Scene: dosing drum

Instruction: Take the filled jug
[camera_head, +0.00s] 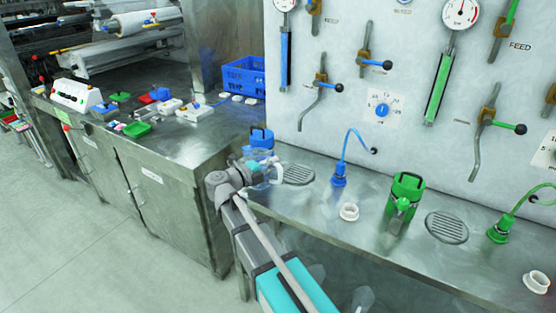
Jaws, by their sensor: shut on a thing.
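A blue jug (261,139) with a handle on top stands out at the left end of the metal counter. My gripper (272,173) is at this jug, just below its blue upper part, and is shut on it. The gripper and wrist hide the jug's lower part, so I cannot tell whether its base touches the counter. A green jug (405,197) stands upright on the counter, to the right and apart from my gripper. I cannot see the contents of either jug.
Two round drain grates (447,227) are set in the counter (385,240). A blue hose nozzle (339,176), a green nozzle (499,232) and white rings (349,211) stand on it. The wall panel (420,110) behind carries taps and gauges. A blue crate (243,75) is on the left bench.

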